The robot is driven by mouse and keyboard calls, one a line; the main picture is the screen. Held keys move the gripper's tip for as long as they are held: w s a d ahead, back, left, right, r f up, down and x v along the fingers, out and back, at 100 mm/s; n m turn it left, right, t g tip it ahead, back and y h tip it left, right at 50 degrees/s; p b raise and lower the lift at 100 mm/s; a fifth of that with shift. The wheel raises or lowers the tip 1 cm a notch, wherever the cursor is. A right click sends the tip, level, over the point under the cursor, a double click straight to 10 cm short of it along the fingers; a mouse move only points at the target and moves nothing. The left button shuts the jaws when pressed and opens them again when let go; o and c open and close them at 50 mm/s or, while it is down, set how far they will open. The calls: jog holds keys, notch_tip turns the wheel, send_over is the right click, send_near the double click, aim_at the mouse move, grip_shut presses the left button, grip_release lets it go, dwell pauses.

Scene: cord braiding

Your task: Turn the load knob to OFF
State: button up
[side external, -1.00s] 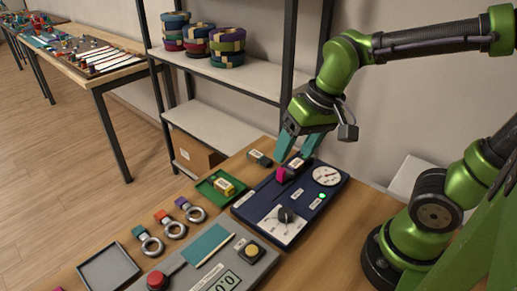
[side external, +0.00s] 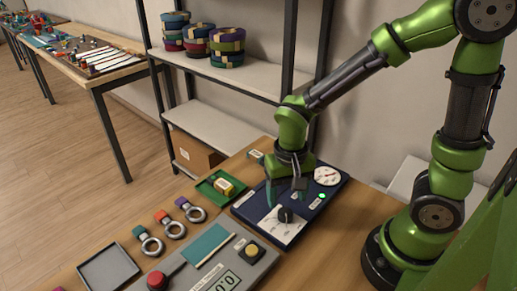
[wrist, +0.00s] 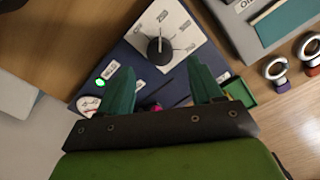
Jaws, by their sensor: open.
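The load knob (side external: 285,214) is a round black knob on a white dial plate at the near end of a dark blue panel (side external: 243,207). In the wrist view the knob (wrist: 157,50) stands beyond my fingertips; the print around its dial is too small to read surely. My gripper (side external: 285,194) points down over the middle of the panel, apart from the knob. Its two teal fingers are spread with nothing between them, as the wrist view also shows (wrist: 160,76). A pink part (wrist: 156,107) on the panel is partly hidden by the gripper.
The panel also bears a round gauge (side external: 327,176) and a lit green lamp (side external: 322,196). Nearby are a green tray (side external: 207,190), several ringed eyebolts (side external: 173,229) and a grey console (side external: 185,275) with a red button (side external: 157,281). A shelf post stands behind.

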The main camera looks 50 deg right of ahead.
aim_at(285, 212)
notch_tip(285, 212, down, 5)
dwell(0.3)
jog(key=c, duration=1.1)
jog(key=shift+o, duration=0.2)
jog(key=shift+n, duration=0.4)
jog(key=n, duration=0.3)
jog(key=shift+n, duration=2.6)
